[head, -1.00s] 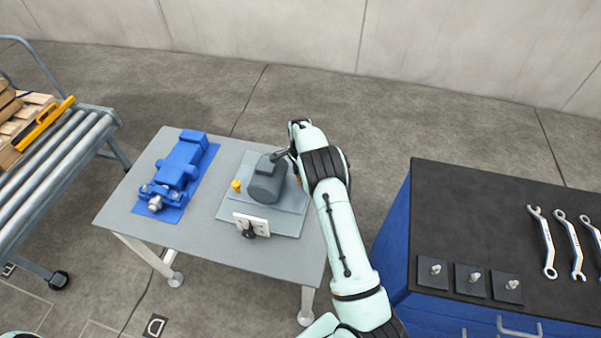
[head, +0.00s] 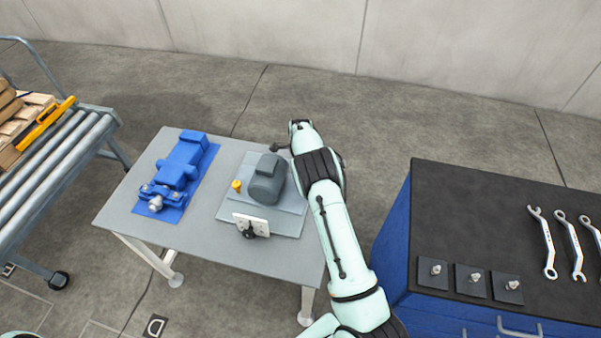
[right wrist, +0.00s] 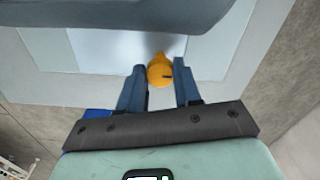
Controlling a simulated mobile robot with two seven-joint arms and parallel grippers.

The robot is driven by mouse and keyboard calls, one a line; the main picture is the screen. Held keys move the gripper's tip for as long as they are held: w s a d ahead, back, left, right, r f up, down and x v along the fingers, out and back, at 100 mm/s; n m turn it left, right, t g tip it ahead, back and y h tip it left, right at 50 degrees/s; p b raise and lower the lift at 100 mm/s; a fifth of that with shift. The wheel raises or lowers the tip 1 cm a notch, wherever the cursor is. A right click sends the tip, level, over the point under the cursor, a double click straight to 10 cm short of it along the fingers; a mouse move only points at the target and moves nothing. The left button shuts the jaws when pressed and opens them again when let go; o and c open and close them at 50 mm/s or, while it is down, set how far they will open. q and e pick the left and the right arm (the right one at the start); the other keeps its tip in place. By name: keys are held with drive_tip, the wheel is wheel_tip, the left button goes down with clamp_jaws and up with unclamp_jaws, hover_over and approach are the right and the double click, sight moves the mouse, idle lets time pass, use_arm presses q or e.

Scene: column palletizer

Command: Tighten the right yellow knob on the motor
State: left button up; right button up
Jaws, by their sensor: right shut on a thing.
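The grey motor (head: 265,182) stands on a light base plate (head: 285,222) on the grey table. One yellow knob (head: 237,185) shows at the motor's left side in the head view. The right yellow knob (right wrist: 160,72) shows in the right wrist view, between the two blue-grey fingers of my right gripper (right wrist: 160,78), which is shut on it. In the head view my right arm hides this knob and the gripper's fingers. My left gripper is out of view.
A blue machine part (head: 177,172) lies on a blue mat to the motor's left. A white plate with a black knob (head: 250,226) stands at the base plate's front. A roller cart (head: 60,150) is at the left, and a blue cabinet (head: 470,220) with wrenches is at the right.

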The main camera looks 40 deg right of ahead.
drive_tip(key=o, duration=1)
drive_tip(key=shift+o, duration=0.2)
wheel_tip(320, 180, up, 13)
drive_tip(key=shift+r, duration=0.2)
